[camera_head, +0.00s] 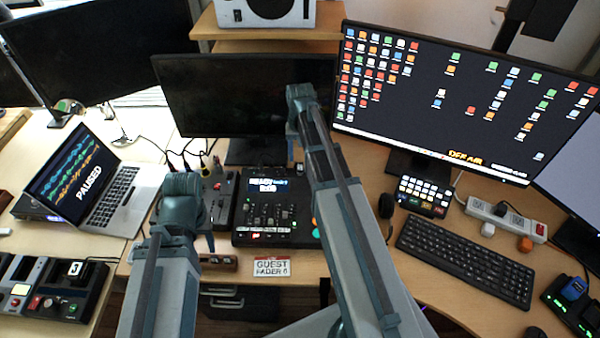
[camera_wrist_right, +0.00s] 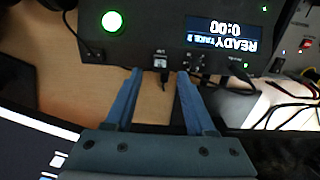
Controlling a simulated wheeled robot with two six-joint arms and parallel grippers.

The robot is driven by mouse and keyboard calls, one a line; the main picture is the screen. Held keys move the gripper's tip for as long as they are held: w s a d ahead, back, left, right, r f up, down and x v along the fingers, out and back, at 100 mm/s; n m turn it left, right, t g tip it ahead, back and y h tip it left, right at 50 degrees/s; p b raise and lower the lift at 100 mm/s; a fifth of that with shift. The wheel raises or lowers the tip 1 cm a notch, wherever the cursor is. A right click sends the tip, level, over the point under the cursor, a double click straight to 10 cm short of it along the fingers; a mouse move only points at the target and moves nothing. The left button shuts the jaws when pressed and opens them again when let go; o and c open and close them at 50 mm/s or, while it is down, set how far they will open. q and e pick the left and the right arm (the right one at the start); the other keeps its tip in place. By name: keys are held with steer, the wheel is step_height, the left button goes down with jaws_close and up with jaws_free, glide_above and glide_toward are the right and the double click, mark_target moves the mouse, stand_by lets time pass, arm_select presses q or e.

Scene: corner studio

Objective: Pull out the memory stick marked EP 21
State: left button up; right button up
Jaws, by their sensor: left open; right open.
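The mixing console (camera_head: 276,211) stands on the desk with a lit READY screen. In the right wrist view, its back edge (camera_wrist_right: 145,45) shows upside down. A small stick with a pale label (camera_wrist_right: 160,62) sits at that edge; its marking is too small to read. My right gripper (camera_wrist_right: 158,82) is open, with one blue finger on each side of the stick and not closed on it. In the head view, its fingers are hidden behind my right wrist. My left gripper (camera_head: 181,203) is open and empty left of the console, mostly hidden by its own wrist.
Cables (camera_wrist_right: 280,110) run beside the console's back edge. A dark monitor (camera_head: 240,95) stands behind it. A laptop (camera_head: 90,180) is at left; a keyboard (camera_head: 465,262), a button pad (camera_head: 424,196) and a power strip (camera_head: 507,220) are at right. A GUEST FADER sign (camera_head: 271,268) lies in front.

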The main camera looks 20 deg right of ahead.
mark_target(300, 163)
arm_select(q)
step_height(300, 163, down, 5)
steer(key=b, duration=0.4)
steer(key=shift+f, duration=0.2)
arm_select(e)
step_height(300, 163, down, 5)
steer(key=shift+f, duration=0.15)
arm_select(q)
steer(key=shift+r, duration=0.1)
arm_select(e)
jaws_close()
arm_select(q)
steer(key=shift+r, duration=0.1)
arm_select(e)
steer(key=shift+r, duration=0.2)
stand_by(1.2)
arm_select(q)
steer(key=shift+r+p, duration=2.9)
steer(key=shift+p, duration=0.05)
arm_select(e)
steer(key=shift+r, duration=2.9)
